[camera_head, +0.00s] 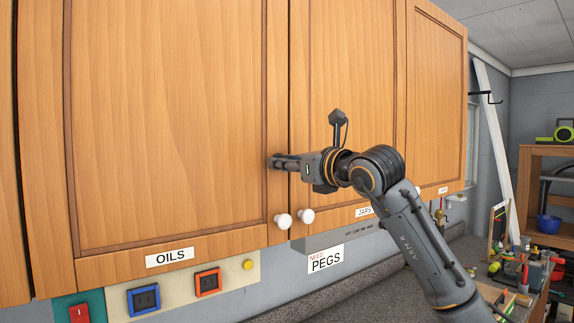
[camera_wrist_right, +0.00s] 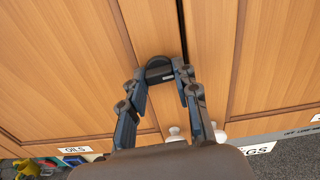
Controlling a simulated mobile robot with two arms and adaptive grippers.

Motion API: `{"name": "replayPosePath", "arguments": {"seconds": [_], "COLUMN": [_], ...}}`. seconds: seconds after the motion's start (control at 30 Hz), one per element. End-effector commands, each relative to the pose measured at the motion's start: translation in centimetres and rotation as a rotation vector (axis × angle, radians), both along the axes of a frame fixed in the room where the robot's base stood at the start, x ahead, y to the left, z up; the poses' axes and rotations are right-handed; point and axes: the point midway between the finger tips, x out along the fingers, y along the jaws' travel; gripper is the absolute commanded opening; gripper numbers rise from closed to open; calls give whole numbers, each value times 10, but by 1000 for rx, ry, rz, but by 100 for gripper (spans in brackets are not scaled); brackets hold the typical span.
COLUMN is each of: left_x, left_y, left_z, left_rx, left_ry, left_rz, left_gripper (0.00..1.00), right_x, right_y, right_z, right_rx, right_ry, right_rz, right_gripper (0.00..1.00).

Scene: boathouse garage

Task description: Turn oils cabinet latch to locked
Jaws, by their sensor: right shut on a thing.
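The oils cabinet door (camera_head: 165,110) is closed and fills the left of the head view. Its white OILS label (camera_head: 169,257) is at the lower edge. My right gripper (camera_head: 277,162) reaches in from the right to the door's right edge. The wrist view shows its fingers (camera_wrist_right: 164,78) on either side of a dark latch (camera_wrist_right: 158,69) with a rounded top, shut on it. The latch sits beside the gap between the doors. The fingers cover most of it in the head view, and its lock position cannot be read. My left gripper is not in view.
White knobs (camera_head: 283,220) (camera_head: 306,216) stand out just below my right gripper. The JARS cabinet door (camera_head: 345,80) is closed on the right. A red switch (camera_head: 79,313) and blue and orange framed switches are on the wall below. Cluttered shelves (camera_head: 545,200) stand at far right.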

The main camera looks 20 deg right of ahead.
Motion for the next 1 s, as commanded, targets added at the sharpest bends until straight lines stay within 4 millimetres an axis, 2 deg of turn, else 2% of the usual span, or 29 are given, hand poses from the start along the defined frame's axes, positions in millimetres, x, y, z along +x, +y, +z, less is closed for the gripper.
{"name": "replayPosePath", "arguments": {"seconds": [0.4, 1.0], "left_x": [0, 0], "left_y": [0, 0], "left_z": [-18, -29], "left_rx": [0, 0], "left_ry": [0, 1], "left_rz": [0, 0], "left_gripper": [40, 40], "right_x": [-1, -1], "right_y": [-2, -1], "right_z": [1, 2], "right_rx": [-330, -866], "right_ry": [-124, -320], "right_rz": [-3, -1], "right_gripper": [0, 0]}}
